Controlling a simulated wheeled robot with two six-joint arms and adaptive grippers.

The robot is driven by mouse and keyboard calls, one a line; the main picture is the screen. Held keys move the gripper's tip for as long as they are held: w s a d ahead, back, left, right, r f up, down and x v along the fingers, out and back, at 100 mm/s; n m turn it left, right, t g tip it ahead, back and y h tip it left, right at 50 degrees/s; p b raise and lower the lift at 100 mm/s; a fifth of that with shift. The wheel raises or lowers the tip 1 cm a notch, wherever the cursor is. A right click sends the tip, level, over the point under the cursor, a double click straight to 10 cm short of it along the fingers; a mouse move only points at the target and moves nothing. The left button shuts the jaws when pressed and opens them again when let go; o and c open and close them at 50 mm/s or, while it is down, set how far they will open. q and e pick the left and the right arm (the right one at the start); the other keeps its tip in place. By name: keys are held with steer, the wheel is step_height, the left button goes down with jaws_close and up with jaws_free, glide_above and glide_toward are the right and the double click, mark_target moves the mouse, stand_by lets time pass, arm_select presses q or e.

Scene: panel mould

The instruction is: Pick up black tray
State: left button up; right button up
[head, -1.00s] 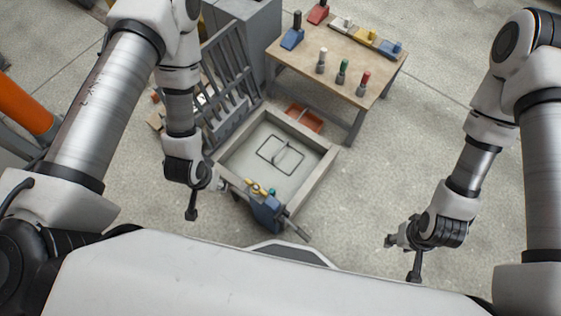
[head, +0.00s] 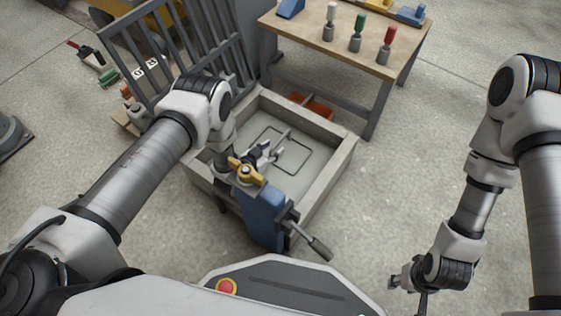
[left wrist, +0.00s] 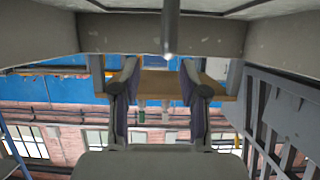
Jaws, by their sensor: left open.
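I cannot make out a solid black tray. A thin dark rectangular outline (head: 303,146) with a grey bar (head: 284,136) across it lies on the grey floor of the square frame (head: 335,165). My left gripper (head: 268,153) is low over that floor, at the left side of the outline. In the left wrist view its two fingers (left wrist: 160,72) are apart with nothing between them. A grey bar (left wrist: 170,28) shows beyond the fingertips there. My right gripper (head: 396,283) hangs at the lower right, away from the frame. Its fingers are too small and partly hidden to judge.
A blue vise-like device (head: 264,214) with a yellow knob stands at the frame's near edge, close to my left wrist. A grey barred rack (head: 180,45) rises behind left. A wooden table (head: 345,45) with tools stands behind. The floor at right is clear.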

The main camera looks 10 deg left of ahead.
mark_target(279, 141)
arm_select(q)
steer(key=b+x, duration=0.1)
steer(key=x, duration=0.1)
steer(key=b+x, duration=0.3)
steer(key=x, duration=0.1)
steer(key=shift+w+a+f+b, duration=0.2)
steer(key=shift+w+f+b, duration=0.1)
steer(key=shift+f+b, duration=0.1)
steer(key=shift+w+d+r, duration=0.1)
steer(key=shift+w+r, duration=0.05)
steer(key=shift+w, duration=0.1)
steer(key=shift+r, duration=0.1)
jaws_close()
